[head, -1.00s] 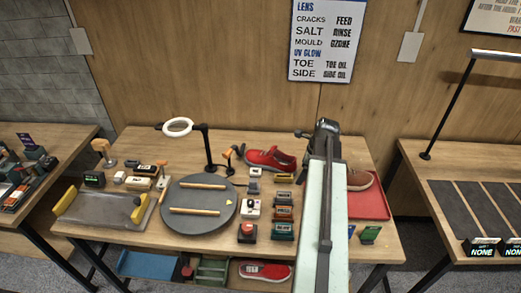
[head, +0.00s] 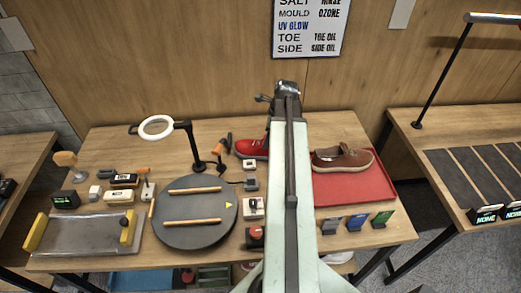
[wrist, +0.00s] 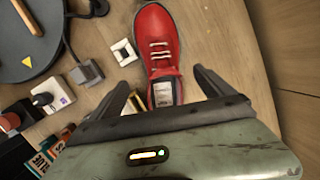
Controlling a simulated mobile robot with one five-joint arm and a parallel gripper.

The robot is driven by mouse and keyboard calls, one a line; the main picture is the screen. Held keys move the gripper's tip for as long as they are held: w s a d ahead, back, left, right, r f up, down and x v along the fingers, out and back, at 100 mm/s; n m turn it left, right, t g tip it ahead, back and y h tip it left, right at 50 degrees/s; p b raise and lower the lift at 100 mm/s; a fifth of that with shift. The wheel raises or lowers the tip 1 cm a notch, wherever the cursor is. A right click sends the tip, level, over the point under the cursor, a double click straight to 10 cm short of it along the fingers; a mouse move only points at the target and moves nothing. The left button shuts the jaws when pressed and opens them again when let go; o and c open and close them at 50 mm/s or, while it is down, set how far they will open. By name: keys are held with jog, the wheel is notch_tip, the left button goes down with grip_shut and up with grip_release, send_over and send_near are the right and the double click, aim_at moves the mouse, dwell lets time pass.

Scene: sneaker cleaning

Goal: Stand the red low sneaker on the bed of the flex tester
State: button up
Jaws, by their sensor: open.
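The red low sneaker (head: 252,148) lies at the back of the table, its heel end hidden behind my arm in the head view. In the wrist view the red sneaker (wrist: 158,40) has white laces and its toe points away from me. My gripper (wrist: 160,80) is open, its two fingers on either side of the sneaker's heel end, with gaps to both sides. I cannot tell its height above the shoe. A grey metal bed with yellow end pieces (head: 85,235), apparently the flex tester, stands at the front left and is empty.
A round grey turntable (head: 195,235) with two wooden rods and a ring lamp (head: 156,127) stand left of the sneaker. A brown shoe (head: 342,159) sits on a red tray (head: 360,190) at right. Small labelled devices (head: 254,207) crowd the middle.

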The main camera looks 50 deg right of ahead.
jog(key=shift+b+x, duration=0.55)
jog(key=shift+x, duration=0.5)
jog(key=shift+w+a+f, duration=0.1)
jog(key=shift+w, duration=0.05)
jog(key=b+x, duration=0.5)
jog(key=shift+d+f, duration=0.2)
jog(key=shift+d, duration=0.05)
jog(key=shift+r, duration=0.2)
grip_shut()
notch_tip(320, 180, up, 10)
jog(key=p, duration=1)
jog(key=shift+r, duration=0.15)
